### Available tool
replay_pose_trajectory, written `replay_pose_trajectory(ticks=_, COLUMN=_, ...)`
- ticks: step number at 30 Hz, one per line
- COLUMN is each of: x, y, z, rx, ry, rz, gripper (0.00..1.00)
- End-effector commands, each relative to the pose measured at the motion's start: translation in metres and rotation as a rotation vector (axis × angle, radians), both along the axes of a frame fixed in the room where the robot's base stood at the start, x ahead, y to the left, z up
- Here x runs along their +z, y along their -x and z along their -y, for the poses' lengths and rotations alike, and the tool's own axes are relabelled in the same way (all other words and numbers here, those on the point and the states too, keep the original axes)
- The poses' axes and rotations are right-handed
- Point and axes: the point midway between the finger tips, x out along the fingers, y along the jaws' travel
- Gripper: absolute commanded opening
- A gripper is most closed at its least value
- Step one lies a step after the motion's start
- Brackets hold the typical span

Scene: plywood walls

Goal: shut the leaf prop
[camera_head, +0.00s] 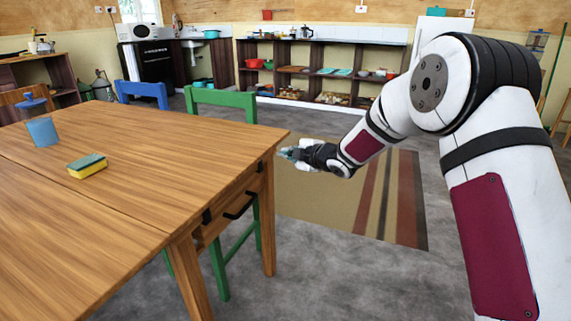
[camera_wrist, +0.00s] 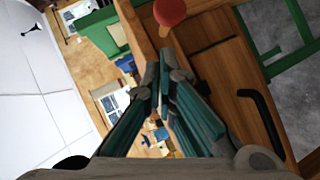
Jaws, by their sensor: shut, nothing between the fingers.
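The wooden table (camera_head: 130,165) has a seam across its top and black fittings (camera_head: 238,208) on its near right side. In the wrist view a red round knob (camera_wrist: 170,12) shows at the top, beside brown wood (camera_wrist: 215,70) with a black bar handle (camera_wrist: 264,122). I cannot tell which wooden piece is the leaf prop; the knob does not show in the head view. My gripper (camera_head: 290,153) is just right of the table's far right corner. In the wrist view its fingers (camera_wrist: 165,65) are together and empty, just below the knob; contact is unclear.
A green chair (camera_head: 222,97) and a blue chair (camera_head: 142,90) stand at the table. A sponge (camera_head: 87,166) and a blue cup (camera_head: 42,131) are on the tabletop. A striped rug (camera_head: 350,205) lies on open floor to the right. Shelves (camera_head: 320,75) line the back wall.

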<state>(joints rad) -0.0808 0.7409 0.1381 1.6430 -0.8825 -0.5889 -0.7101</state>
Motion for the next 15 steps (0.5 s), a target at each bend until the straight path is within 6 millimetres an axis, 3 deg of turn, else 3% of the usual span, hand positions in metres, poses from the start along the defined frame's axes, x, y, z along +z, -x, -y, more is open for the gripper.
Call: replay_pose_trajectory(ticks=15, x=0.03, y=0.063, z=0.051, rx=-0.003, ry=0.0, rz=-0.001, gripper=0.0)
